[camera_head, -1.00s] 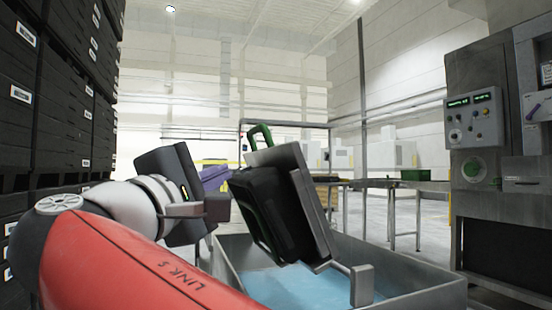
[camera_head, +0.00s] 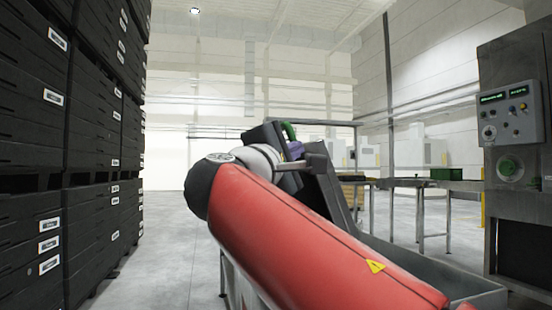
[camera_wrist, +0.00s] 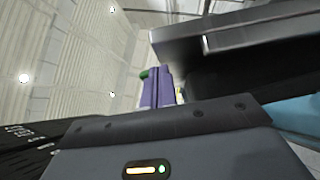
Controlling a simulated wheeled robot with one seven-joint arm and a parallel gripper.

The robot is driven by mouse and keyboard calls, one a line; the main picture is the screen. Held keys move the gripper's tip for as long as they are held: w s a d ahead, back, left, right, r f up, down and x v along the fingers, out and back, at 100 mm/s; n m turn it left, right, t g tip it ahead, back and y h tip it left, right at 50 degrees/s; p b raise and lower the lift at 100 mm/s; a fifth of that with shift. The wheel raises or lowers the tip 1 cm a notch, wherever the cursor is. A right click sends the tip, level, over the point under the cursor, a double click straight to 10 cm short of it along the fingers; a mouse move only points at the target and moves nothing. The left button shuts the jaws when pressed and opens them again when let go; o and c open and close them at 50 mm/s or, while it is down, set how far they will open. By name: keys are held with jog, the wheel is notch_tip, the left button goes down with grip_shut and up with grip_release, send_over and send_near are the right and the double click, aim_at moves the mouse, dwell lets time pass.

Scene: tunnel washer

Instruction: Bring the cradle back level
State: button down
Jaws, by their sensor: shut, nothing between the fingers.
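The cradle (camera_head: 337,192) stands steeply tilted over the tub, mostly hidden behind my arm in the head view. Its green handle (camera_head: 289,131) shows at the top. In the wrist view a grey plate with a dark underside (camera_wrist: 235,37), apparently part of the cradle, fills the upper right, close by. My gripper (camera_head: 318,161) is shut and empty, in front of the cradle's upper part; I cannot tell whether it touches it.
The grey tub (camera_head: 440,268) lies under the cradle, partly behind my arm. Tall stacks of black crates (camera_head: 95,150) stand at left. A control panel (camera_head: 508,113) is on the machine at right. A green bin (camera_head: 446,174) sits on a conveyor behind. Floor between stacks and tub is clear.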

jog(key=shift+d+r, duration=0.15)
jog(key=shift+d, duration=0.1)
jog(key=shift+d, duration=0.1)
